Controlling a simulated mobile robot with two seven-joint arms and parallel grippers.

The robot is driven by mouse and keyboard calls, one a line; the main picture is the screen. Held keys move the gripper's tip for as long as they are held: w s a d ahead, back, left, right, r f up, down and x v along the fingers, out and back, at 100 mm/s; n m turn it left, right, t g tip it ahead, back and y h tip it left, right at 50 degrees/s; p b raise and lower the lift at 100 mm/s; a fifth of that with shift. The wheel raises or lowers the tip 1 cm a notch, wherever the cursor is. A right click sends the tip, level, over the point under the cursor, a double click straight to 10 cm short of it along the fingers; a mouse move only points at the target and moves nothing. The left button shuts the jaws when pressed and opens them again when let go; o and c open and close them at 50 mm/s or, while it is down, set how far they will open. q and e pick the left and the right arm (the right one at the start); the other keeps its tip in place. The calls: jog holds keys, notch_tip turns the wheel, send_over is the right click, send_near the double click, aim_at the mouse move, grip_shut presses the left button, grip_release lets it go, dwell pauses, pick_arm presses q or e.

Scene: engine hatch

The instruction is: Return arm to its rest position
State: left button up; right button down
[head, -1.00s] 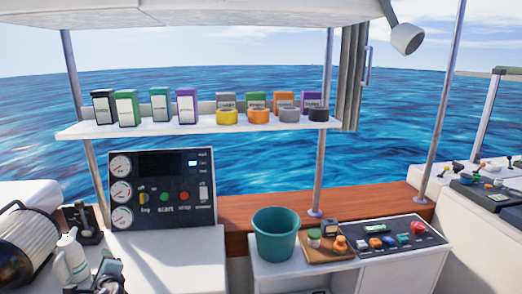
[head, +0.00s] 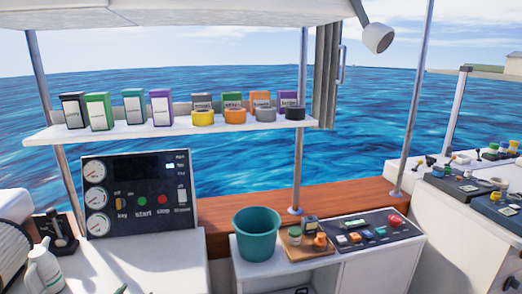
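Neither of my grippers shows clearly in the head view, and no arm of mine can be made out. A small dark object (head: 121,289) is cut off by the bottom edge at the left; I cannot tell what it is. The control panel (head: 138,193) with gauges, a key switch and start and stop buttons stands upright at the left on a white counter (head: 165,258).
A white shelf (head: 60,134) holds several boxes and tape-like rolls. A teal bucket (head: 256,236) stands beside a wooden tray (head: 295,252) with small items and a switch panel (head: 365,232). A white jug (head: 43,270) is at lower left. Metal poles (head: 410,100) rise from the wooden ledge.

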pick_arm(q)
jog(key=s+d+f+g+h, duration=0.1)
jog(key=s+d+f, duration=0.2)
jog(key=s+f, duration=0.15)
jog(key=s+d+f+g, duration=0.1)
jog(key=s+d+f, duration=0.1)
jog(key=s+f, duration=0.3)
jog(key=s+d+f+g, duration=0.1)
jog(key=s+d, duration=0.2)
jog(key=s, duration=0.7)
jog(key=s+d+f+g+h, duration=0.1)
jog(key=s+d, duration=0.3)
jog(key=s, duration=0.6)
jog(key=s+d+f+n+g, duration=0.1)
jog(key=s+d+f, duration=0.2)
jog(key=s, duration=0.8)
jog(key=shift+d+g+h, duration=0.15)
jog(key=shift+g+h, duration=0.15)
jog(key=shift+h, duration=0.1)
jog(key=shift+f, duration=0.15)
